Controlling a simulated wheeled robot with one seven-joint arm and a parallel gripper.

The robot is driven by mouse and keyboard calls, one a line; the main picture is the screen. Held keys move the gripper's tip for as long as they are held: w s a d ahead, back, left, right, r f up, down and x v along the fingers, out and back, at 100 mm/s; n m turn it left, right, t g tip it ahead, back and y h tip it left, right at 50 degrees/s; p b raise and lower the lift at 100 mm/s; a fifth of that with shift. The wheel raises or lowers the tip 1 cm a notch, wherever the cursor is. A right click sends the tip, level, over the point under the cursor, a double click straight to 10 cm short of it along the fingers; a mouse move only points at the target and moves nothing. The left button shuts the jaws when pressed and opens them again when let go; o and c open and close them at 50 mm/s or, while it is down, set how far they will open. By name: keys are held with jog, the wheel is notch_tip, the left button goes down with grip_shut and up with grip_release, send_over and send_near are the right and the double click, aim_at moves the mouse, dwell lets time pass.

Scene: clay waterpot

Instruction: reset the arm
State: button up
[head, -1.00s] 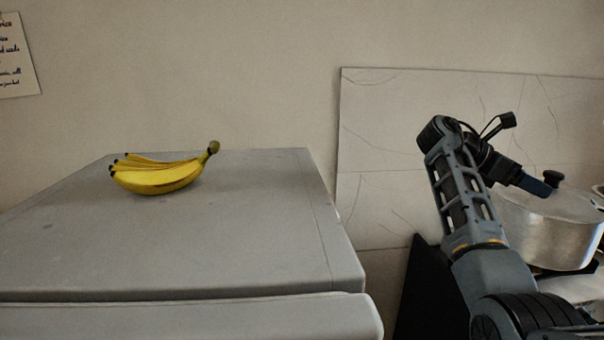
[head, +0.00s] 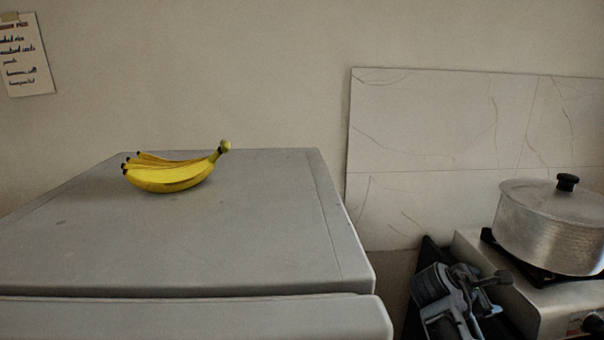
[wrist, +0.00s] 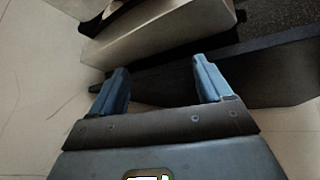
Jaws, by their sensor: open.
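My arm is folded low at the bottom right of the head view, in front of the stove. My gripper (wrist: 163,88) shows in the wrist view with its two blue fingers apart and nothing between them. In the head view the fingers cannot be made out clearly. No object is held.
A bunch of bananas (head: 170,178) lies on a grey cabinet top (head: 200,250) at left. A metal pot (head: 552,230) with a lid sits on the stove (head: 560,308) at right, close to my arm. A tiled panel (head: 430,140) and a paper note (head: 27,60) are on the wall.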

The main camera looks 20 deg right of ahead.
jog(key=s+a+f+m+t+y, duration=0.1)
jog(key=s+a+f+t+y, duration=0.35)
jog(key=s+a+f, duration=0.65)
jog(key=s+a+f+m+t+y, duration=0.2)
jog(key=s+a+m+t+y, duration=0.15)
jog(key=s+a, duration=0.6)
jog(key=s+a+r+m+t+y, duration=0.2)
jog(key=s+a+r+m, duration=0.2)
jog(key=s+r, duration=0.5)
jog(key=s+a+r+m+t+y, duration=0.2)
jog(key=s+a+r+m, duration=0.3)
jog(key=s+a+r, duration=0.2)
jog(key=shift+s+a+r+t, duration=0.3)
jog(key=shift+s+r+t, duration=0.1)
jog(key=shift+s+r, duration=1)
jog(key=shift+r, duration=0.05)
jog(key=shift+c, duration=0.2)
